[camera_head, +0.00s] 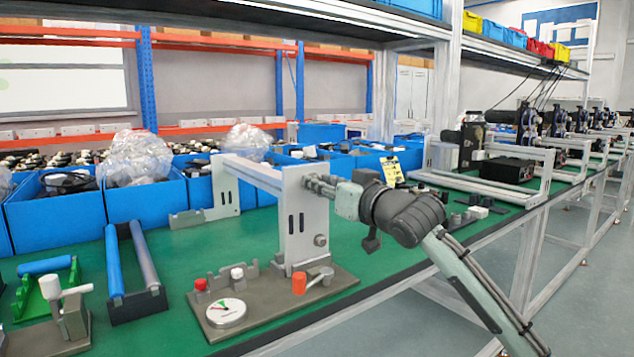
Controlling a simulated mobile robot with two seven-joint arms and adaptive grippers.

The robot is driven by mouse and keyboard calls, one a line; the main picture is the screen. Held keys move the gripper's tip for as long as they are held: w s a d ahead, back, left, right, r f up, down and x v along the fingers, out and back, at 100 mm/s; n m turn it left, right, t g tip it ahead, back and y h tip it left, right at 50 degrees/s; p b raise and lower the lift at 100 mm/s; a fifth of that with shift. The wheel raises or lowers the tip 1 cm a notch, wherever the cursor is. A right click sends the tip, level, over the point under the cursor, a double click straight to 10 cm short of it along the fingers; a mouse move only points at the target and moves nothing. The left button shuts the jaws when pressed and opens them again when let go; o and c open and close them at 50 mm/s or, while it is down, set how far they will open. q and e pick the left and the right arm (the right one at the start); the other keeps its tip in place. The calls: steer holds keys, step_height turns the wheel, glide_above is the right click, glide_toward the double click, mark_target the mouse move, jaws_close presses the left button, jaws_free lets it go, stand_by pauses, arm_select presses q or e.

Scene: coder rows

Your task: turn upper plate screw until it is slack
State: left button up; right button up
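A grey upright plate (298,215) with two dark slots stands on a brown base (335,285) on the green bench. A lower screw (320,240) with a round head sticks out of the plate's right face. My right gripper (316,184) comes in from the right, and its fingertips are at the plate's upper right edge. The fingers cover the spot where an upper screw would show, so I cannot see that screw or whether they are closed around it. My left gripper is not in view.
The base carries a dial gauge (226,312), a red knob (201,285), an orange cylinder (299,282) and a small lever (320,277). Blue bins (150,200) line the back.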

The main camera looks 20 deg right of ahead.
steer(key=shift+s, duration=0.1)
steer(key=v, duration=0.4)
steer(key=shift+s+d, duration=0.15)
steer(key=shift+s, duration=0.25)
steer(key=shift+s+f, duration=0.1)
stand_by(0.4)
